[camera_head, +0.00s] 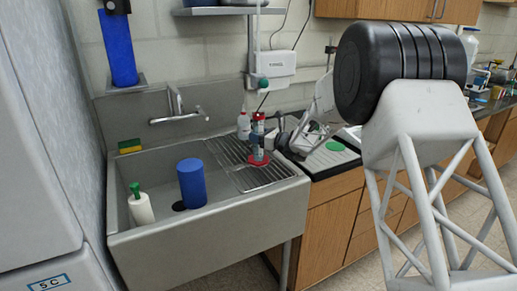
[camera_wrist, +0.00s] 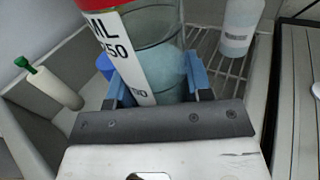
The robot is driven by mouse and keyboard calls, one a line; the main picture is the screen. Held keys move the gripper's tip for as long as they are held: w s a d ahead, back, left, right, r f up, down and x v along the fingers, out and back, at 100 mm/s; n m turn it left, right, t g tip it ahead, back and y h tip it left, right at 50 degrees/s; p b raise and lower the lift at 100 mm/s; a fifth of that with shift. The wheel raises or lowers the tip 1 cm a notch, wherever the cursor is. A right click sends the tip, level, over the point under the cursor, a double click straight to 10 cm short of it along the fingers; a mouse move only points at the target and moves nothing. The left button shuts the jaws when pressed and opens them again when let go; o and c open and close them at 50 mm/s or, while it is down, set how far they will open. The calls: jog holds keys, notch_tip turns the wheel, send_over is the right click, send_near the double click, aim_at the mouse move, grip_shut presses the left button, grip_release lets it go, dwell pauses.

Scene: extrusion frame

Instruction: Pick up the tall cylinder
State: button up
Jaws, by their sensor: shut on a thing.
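The tall cylinder (camera_head: 257,153) is a clear, upright measuring cylinder with a red base, at the drainboard right of the sink basin. In the wrist view the tall cylinder (camera_wrist: 158,45) fills the upper middle, with a white scale strip reading "ML" and "250" and a red band at top left. My gripper (camera_head: 262,137) reaches it from the right. In the wrist view the blue fingers of my gripper (camera_wrist: 155,88) are shut on it, one on each side. I cannot tell whether its base touches the rack.
A wire drying rack (camera_head: 228,163) lies beneath and around it. A white bottle (camera_head: 243,126) stands close behind. The sink holds a blue cylinder (camera_head: 191,184) and a white bottle with green top (camera_head: 141,206). A faucet (camera_head: 178,108) is behind. A counter (camera_head: 331,158) lies to the right.

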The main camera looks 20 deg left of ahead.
aim_at(258, 126)
jog(key=shift+r, duration=0.4)
jog(key=shift+r, duration=1.45)
jog(key=s+d+r, duration=0.1)
jog(key=s+d, duration=0.6)
jog(key=s, duration=0.6)
jog(key=shift+s+d+r, duration=0.2)
jog(key=shift+s, duration=0.2)
jog(key=shift+s, duration=0.15)
jog(key=shift+s, duration=0.15)
dwell(0.8)
